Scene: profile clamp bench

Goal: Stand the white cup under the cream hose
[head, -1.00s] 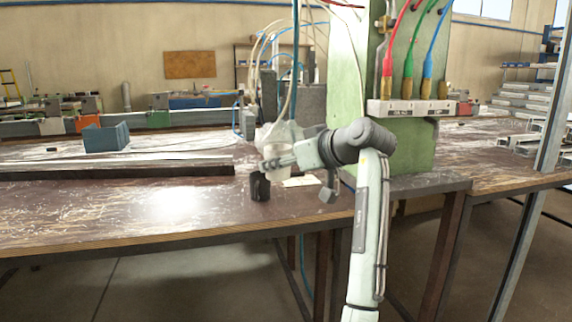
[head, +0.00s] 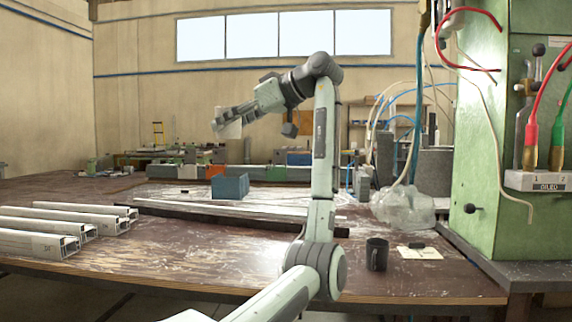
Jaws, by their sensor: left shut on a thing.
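The white cup (head: 230,129) is held by my left gripper (head: 226,121), high above the table at the upper left of the head view. The cup looks tilted, and the fingers cover part of it. A thin cream hose (head: 497,150) hangs down the front of the green machine at the right, its lower end above the table's right corner. The cup is far to the left of this hose. My right gripper is not in view.
A black mug (head: 376,255) stands near the table's front edge, beside a small paper (head: 418,252) with a dark object on it. A clear plastic bag (head: 403,208) lies behind them. Metal profiles (head: 45,232) lie at the left; a blue bin (head: 230,186) stands farther back.

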